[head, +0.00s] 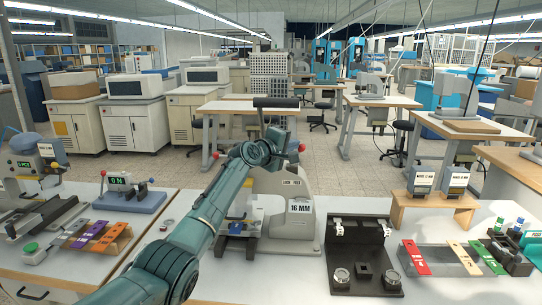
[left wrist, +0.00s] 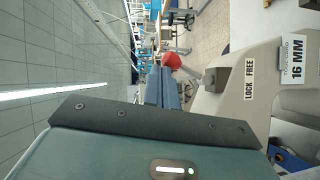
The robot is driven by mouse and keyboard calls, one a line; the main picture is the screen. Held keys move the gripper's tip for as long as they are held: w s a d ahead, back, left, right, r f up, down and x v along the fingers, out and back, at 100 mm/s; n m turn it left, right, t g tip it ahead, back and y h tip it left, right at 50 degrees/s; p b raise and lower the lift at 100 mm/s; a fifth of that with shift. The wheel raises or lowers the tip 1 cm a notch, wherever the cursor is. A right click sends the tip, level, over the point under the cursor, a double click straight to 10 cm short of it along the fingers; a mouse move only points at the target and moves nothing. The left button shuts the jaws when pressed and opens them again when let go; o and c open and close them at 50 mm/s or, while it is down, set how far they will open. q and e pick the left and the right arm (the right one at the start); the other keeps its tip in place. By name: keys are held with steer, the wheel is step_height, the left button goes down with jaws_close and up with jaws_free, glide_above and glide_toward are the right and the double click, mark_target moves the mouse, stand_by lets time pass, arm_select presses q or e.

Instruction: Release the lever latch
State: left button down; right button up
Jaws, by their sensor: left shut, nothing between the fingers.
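The press marked 16 MM (head: 298,222) stands in the middle of the table, partly hidden by my left arm. Its LOCK FREE label (left wrist: 250,80) shows in the left wrist view. A red knob (head: 301,147), probably the latch lever's, shows up and slightly right of that label. It also shows in the left wrist view (left wrist: 172,61). My left gripper (left wrist: 166,76) is shut and empty. Its fingertips appear close beside the knob; I cannot tell whether they touch. The lever's shaft is not clear. My wrist hides the fingers in the head view. My right gripper is not in view.
A black fixture (head: 358,266) stands right of the press, with colored strips (head: 460,258) farther right. At left are a small 0 N gauge device (head: 118,181) and more strips (head: 108,238). A small wooden stand (head: 433,201) holds two labelled blocks.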

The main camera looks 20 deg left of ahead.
arm_select(q)
steer(key=shift+s, duration=0.1)
steer(key=b+v, duration=0.1)
steer(key=v, duration=1.2)
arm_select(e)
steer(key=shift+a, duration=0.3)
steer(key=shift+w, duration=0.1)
